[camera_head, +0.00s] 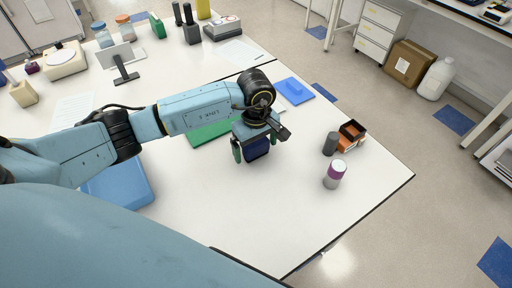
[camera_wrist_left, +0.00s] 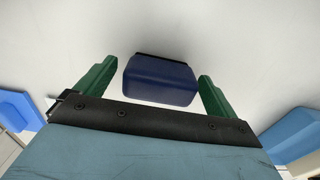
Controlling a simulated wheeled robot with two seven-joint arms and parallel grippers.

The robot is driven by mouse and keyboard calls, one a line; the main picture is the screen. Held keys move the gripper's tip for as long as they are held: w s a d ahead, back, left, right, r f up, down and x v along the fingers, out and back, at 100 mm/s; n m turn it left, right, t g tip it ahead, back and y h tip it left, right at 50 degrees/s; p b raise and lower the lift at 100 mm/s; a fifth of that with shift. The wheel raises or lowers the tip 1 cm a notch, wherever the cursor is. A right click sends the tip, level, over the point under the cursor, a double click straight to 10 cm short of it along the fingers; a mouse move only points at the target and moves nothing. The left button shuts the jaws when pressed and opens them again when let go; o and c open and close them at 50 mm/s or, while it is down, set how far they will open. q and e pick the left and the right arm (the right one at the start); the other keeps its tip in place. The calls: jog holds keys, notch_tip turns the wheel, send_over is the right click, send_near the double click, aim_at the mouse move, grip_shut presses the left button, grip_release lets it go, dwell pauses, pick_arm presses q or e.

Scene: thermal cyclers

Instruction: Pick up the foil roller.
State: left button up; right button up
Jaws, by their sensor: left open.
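A dark navy block with a black edge, which I take to be the foil roller (camera_head: 259,149), is on or just above the white table, under my left wrist. It also shows in the left wrist view (camera_wrist_left: 160,82). My left gripper (camera_wrist_left: 158,74) is open, with one green finger on each side of the block. A gap shows between the block and each finger in the left wrist view. The left gripper (camera_head: 257,148) hides part of the block in the head view. My right gripper is not in view.
A grey and purple cylinder (camera_head: 335,175), a dark cylinder (camera_head: 330,143) and an orange-black box (camera_head: 351,135) stand to the right. A green mat (camera_head: 208,135) lies behind my arm, a blue pad (camera_head: 294,91) farther back.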

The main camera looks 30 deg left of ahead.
pick_arm(q)
jog(key=c, duration=1.2)
jog(key=shift+o, duration=0.2)
jog(key=shift+r, duration=0.15)
notch_tip(320, 180, up, 10)
jog(key=shift+f+b, duration=0.1)
jog(key=shift+b, duration=0.25)
